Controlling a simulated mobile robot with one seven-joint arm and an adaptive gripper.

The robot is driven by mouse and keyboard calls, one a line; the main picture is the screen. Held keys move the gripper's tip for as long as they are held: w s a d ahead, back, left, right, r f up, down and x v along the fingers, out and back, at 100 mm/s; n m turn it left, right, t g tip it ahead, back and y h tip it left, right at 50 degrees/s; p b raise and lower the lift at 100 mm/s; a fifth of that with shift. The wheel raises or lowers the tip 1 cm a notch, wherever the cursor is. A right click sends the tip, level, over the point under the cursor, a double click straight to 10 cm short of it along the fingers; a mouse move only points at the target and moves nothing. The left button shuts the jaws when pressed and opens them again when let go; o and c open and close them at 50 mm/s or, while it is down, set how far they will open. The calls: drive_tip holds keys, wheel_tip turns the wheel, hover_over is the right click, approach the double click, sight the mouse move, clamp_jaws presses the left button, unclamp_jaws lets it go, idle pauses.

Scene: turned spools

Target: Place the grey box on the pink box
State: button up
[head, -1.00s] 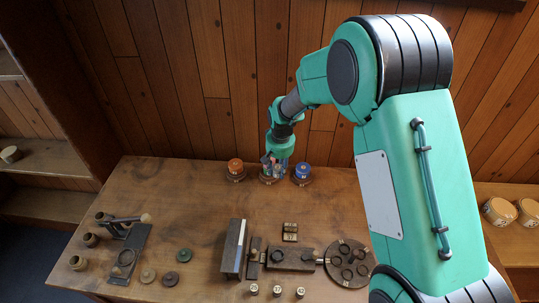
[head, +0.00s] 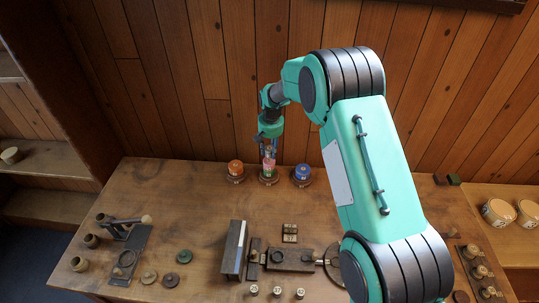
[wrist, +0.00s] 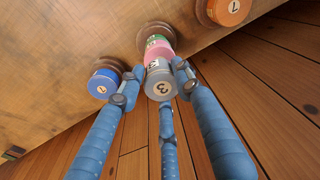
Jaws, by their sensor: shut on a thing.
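The grey box (wrist: 159,80) is a short round drum marked 3. My gripper (wrist: 154,83) is shut on it, with blue fingers around its sides. The pink box (wrist: 157,52) lies just behind it in the wrist view, on a green piece (wrist: 157,40) over a dark round stand (wrist: 153,29). In the head view the pink box (head: 269,163) shows below my gripper (head: 268,150) at the back of the table. Whether the grey box touches the pink box is not clear.
An orange box (head: 235,168) and a blue box (head: 303,172) sit on round stands either side of the middle stack. The wooden wall (head: 200,80) rises behind the table. Fixtures and small turned parts occupy the table's front (head: 290,258); its left back is clear.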

sight(270, 154)
drive_tip(key=shift+w+a, duration=0.1)
drive_tip(key=shift+w, duration=0.2)
drive_tip(key=shift+f, duration=0.1)
drive_tip(key=shift+f, duration=1.65)
drive_tip(key=shift+f, duration=0.1)
drive_tip(key=o, duration=1)
drive_tip(key=shift+c, duration=0.2)
drive_tip(key=r, duration=0.4)
drive_tip(key=s+r, duration=0.1)
drive_tip(key=r, duration=0.7)
drive_tip(key=shift+s+d, duration=0.15)
drive_tip(key=shift+d, duration=0.05)
drive_tip(key=shift+r, duration=0.1)
